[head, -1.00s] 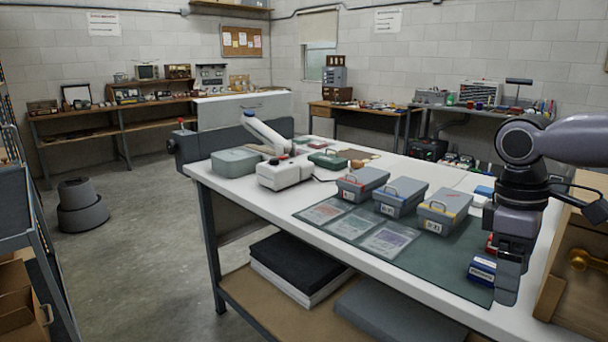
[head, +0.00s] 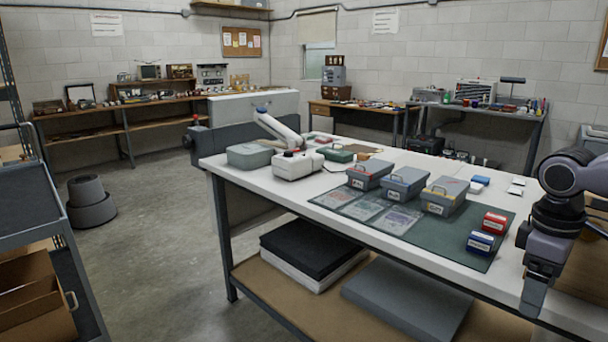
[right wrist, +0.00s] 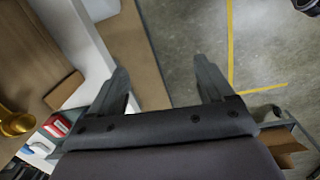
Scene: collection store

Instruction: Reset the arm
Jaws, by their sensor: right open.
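My right gripper (head: 534,298) hangs at the right front edge of the white-topped table (head: 455,265), empty. It points down, to the right of the blue box. In the right wrist view its two fingers (right wrist: 163,85) are spread apart with nothing between them. Beyond them are the table's lower brown shelf and the floor. My left gripper is in neither view.
A green mat (head: 435,238) holds three grey lidded boxes (head: 404,184), a red box (head: 494,222) and a blue box (head: 480,242). A brass knob (right wrist: 15,122) shows beside the gripper.

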